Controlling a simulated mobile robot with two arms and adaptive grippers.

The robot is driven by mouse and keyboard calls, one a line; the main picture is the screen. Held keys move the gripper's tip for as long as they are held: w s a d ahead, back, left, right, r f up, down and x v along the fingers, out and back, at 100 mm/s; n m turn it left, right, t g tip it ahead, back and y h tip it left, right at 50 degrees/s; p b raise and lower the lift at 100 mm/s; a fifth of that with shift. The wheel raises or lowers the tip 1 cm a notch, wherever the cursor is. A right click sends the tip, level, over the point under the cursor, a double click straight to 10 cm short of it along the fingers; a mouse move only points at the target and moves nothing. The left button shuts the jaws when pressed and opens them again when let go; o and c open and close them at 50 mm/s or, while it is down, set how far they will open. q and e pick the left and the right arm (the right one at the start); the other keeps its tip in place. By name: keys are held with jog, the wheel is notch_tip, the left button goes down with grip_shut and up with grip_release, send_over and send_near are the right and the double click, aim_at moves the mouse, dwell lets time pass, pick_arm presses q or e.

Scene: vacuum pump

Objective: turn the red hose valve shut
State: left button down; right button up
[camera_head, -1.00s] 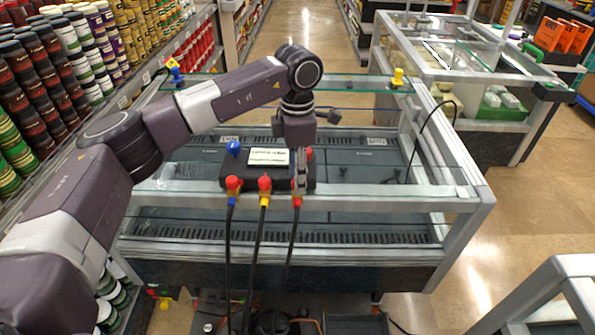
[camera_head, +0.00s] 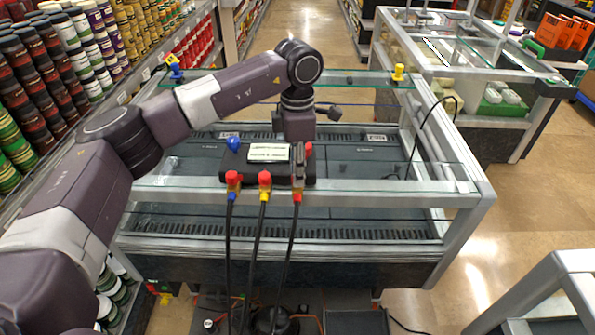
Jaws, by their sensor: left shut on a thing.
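A black manifold (camera_head: 235,165) with a pale label stands on the glass-topped counter. A blue knob (camera_head: 233,144) is at its left end and a red knob (camera_head: 309,150) at its right end. Three hose valves line its front. The right one, the red hose valve (camera_head: 297,197), has a red collar above a black hose. My left gripper (camera_head: 298,172) points down over this valve, shut on its top; the fingers hide the valve's handle. The other two valves, on the blue-collared (camera_head: 231,196) and yellow-collared (camera_head: 264,194) hoses, show red handles. My right gripper is out of view.
The counter's metal frame (camera_head: 460,200) surrounds the manifold. A yellow fitting (camera_head: 398,74) and a blue fitting (camera_head: 174,66) sit on the back glass shelf. Black hoses hang down the front.

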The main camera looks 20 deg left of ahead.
pick_arm(q)
jog(key=m+b, duration=0.2)
jog(key=m, duration=0.1)
jog(key=shift+m+b, duration=0.35)
jog(key=shift+m, duration=0.05)
jog(key=m+b, duration=0.1)
jog(key=m, duration=0.3)
jog(key=shift+m+b, duration=0.3)
jog(key=shift+b, duration=0.05)
jog(key=m, duration=0.4)
jog(key=shift+m+b, duration=0.3)
jog(key=shift+b, duration=0.1)
jog(key=shift+r+m, duration=0.1)
jog(key=shift+m, duration=2.1)
jog(key=shift+w, duration=0.1)
jog(key=c, duration=1.7)
grip_release()
